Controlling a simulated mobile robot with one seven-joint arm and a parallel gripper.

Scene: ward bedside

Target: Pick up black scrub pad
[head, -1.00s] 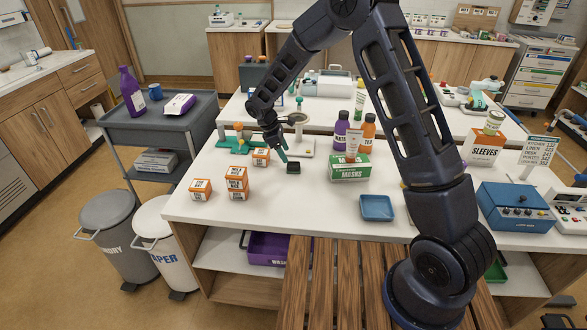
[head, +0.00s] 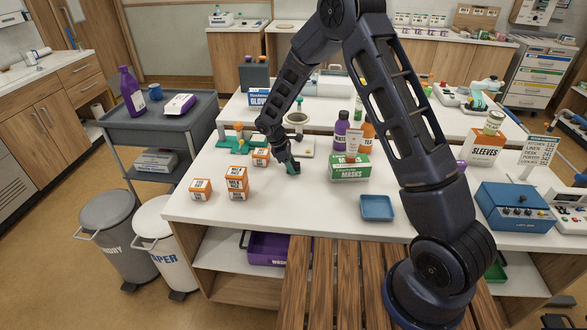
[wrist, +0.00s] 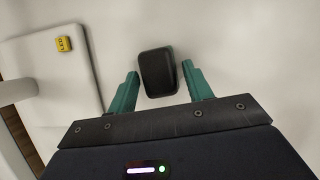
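The black scrub pad (wrist: 157,73) lies flat on the white table in the wrist view. My gripper (wrist: 160,82) is open, with one teal finger on each side of the pad and a small gap at each side. The pad is not held. In the head view my gripper (head: 293,168) is low over the table, left of the green masks box, and it mostly hides the pad there.
The green masks box (head: 349,167) stands close on the right. Small orange boxes (head: 237,183) stand to the left. A blue tray (head: 376,208) lies at the front right. A white-based stand (head: 303,146) is just behind my gripper. The table in front is clear.

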